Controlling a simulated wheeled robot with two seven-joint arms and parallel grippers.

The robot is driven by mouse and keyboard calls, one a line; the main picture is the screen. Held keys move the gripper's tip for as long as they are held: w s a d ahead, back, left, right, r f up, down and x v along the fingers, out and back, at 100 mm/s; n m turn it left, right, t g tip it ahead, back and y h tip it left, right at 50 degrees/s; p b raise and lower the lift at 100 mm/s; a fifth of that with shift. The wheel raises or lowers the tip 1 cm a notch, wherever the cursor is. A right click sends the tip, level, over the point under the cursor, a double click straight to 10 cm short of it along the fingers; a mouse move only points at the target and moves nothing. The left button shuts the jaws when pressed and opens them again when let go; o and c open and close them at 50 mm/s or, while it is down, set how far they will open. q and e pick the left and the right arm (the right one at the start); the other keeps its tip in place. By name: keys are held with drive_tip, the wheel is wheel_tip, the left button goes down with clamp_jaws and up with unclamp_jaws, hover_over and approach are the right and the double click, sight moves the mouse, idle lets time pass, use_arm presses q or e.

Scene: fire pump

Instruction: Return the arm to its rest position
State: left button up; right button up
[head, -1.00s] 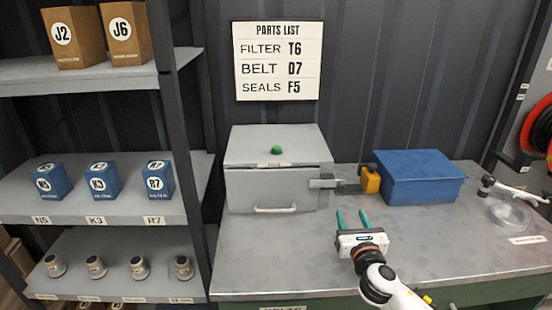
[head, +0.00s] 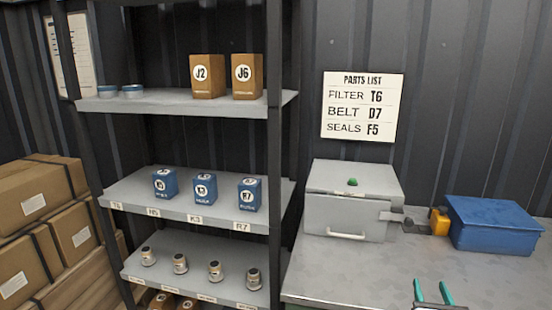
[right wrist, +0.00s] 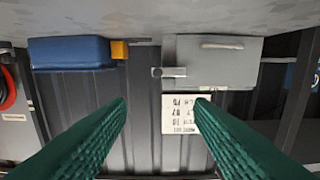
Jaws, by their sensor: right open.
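My right gripper (head: 432,292) shows at the bottom right of the head view, in front of the workbench (head: 350,270). Its two green fingers are apart with nothing between them. In the right wrist view the fingers (right wrist: 160,110) are also spread and empty, with the bench scene upside down behind them. The rest of the right arm is out of the head view. My left gripper is not in view.
Shelves (head: 190,105) with boxes and small parts are left. Cardboard boxes (head: 35,200) stand far left. The bench front is clear.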

drive_tip(key=s+f+m+g, duration=0.3)
drive_tip(key=s+f+m, duration=0.15)
drive_tip(key=f, duration=0.75)
drive_tip(key=s+f+m+g+y, duration=0.1)
drive_tip(key=s+f+m+g, duration=0.3)
drive_tip(key=f, duration=0.9)
drive_tip(key=s+f+m+g, duration=0.2)
drive_tip(key=s+f+m, duration=0.35)
drive_tip(key=f, duration=0.65)
drive_tip(key=s+a+f+m+g+y, duration=0.1)
drive_tip(key=s+a+f+m, duration=0.3)
drive_tip(key=s, duration=0.7)
drive_tip(key=s+a+f+m+g+y, duration=0.1)
drive_tip(key=s+a+f+m+g, duration=0.2)
drive_tip(key=s+f+m, duration=0.4)
drive_tip(key=s+a+f+m+g+y, duration=0.1)
drive_tip(key=s+a+f+m+g, duration=0.2)
drive_tip(key=s, duration=1.4)
wheel_tip(320, 180, down, 6)
drive_tip(key=a+m, duration=0.1)
drive_tip(key=m, duration=0.2)
drive_tip(key=shift+a+f+g, duration=0.25)
drive_tip(key=shift+a+g, duration=0.05)
drive_tip(key=shift+a, duration=0.05)
